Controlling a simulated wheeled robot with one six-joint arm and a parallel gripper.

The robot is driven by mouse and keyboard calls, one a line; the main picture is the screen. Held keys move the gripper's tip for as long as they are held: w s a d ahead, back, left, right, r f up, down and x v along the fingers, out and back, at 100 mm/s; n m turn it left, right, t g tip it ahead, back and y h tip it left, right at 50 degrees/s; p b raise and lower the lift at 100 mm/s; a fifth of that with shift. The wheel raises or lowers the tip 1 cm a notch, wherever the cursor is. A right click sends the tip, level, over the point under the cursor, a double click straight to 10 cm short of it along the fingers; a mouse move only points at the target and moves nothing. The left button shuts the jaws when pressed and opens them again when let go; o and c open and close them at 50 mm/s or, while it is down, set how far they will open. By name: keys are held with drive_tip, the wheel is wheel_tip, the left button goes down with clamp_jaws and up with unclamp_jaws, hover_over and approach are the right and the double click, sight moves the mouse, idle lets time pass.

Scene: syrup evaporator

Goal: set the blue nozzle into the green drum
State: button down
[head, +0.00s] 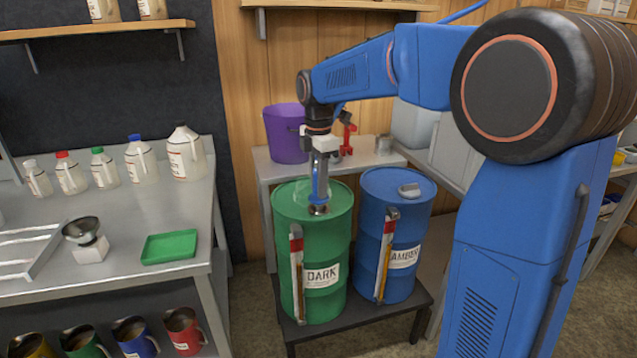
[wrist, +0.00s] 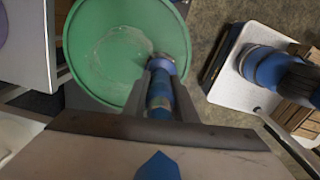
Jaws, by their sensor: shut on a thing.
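The green drum (head: 322,249), labelled DARK, stands on a low dark stand. Its round green top also shows in the wrist view (wrist: 97,55), with a pale smeared ring on it. My gripper (head: 320,181) points down over the drum's top and is shut on the blue nozzle (wrist: 159,92). The nozzle is upright in the head view, and its brownish-grey lower end (head: 318,209) is at the drum's top, near the front edge. The opening is not visible, so I cannot tell whether the nozzle's end is in it or just above.
A blue drum (head: 402,225), labelled AMBER, stands close on the right with a small pale piece on top. Behind are a purple bucket (head: 285,133) and a red clamp-like thing (head: 347,139). A metal bench (head: 120,215) with jugs and a green tray (head: 169,246) is left.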

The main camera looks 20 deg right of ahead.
drive_tip(key=shift+f, duration=1.35)
drive_tip(key=c, duration=0.7)
unclamp_jaws()
drive_tip(key=shift+r, duration=4)
